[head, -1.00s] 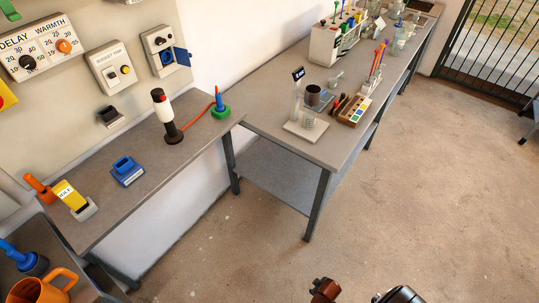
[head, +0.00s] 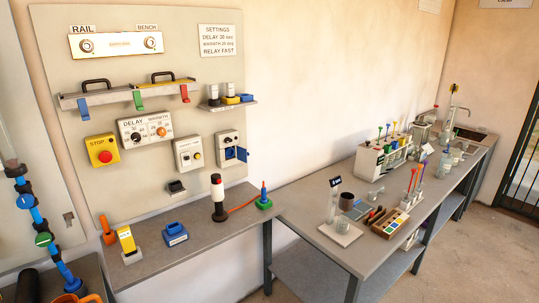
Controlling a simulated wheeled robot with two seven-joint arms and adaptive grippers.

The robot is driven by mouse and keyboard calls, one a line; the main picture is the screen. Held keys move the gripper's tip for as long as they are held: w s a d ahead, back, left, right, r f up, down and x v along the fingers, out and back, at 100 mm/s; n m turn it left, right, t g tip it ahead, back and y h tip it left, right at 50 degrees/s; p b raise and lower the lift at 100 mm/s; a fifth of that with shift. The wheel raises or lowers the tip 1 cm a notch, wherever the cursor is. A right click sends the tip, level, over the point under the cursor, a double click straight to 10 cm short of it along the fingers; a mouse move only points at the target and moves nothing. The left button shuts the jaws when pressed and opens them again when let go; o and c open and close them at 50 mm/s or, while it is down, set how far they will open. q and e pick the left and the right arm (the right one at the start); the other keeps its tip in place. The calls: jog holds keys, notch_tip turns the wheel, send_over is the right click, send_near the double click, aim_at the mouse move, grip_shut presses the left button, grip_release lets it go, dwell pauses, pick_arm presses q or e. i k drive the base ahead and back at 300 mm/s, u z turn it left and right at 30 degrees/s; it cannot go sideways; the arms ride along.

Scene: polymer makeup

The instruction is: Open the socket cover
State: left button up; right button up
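A pale socket box (head: 227,139) is fixed to the wall panel, right of the middle, in the head view. It has a round knob at its top and a blue socket face below. A blue cover flap (head: 242,155) stands out to the right of the socket face, swung open at its side. Neither of my grippers shows in the head view, so nothing of mine is seen at the box.
A narrow shelf (head: 228,105) sits above the box. The grey bench (head: 200,218) below carries a black, white and red tower (head: 218,197), a blue block (head: 174,234) and a yellow unit (head: 128,240). A longer bench with glassware stands right.

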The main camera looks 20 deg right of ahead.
aim_at(241, 153)
jog(key=z, duration=0.7)
jog(key=i, duration=1.4)
jog(key=u, duration=0.65)
jog(key=i, duration=0.55)
jog(key=u, duration=0.65)
